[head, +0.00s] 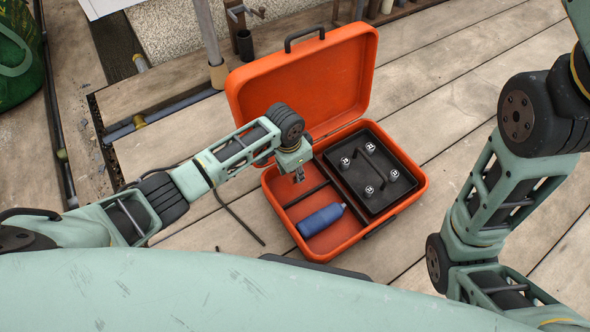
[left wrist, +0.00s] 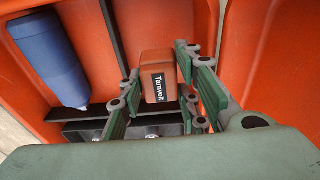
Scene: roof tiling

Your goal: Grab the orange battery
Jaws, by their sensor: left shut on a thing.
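The orange battery (left wrist: 157,63), with a black label reading "Tamvolt", shows in the left wrist view between the green-padded fingers of my left gripper (left wrist: 158,88). The fingers are shut on its sides. In the head view my left gripper (head: 299,177) points down into the open orange case (head: 414,205), over its left compartment. The battery cannot be made out in the head view. I cannot tell whether it still touches the case floor. My right arm shows at the right, but its gripper is out of view.
A blue bottle (head: 321,220) lies in the case's front left part; it also shows in the left wrist view (left wrist: 46,58). A black tray (head: 371,172) with several numbered knobs fills the right side. The case lid stands open behind. Wooden decking to the right is clear.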

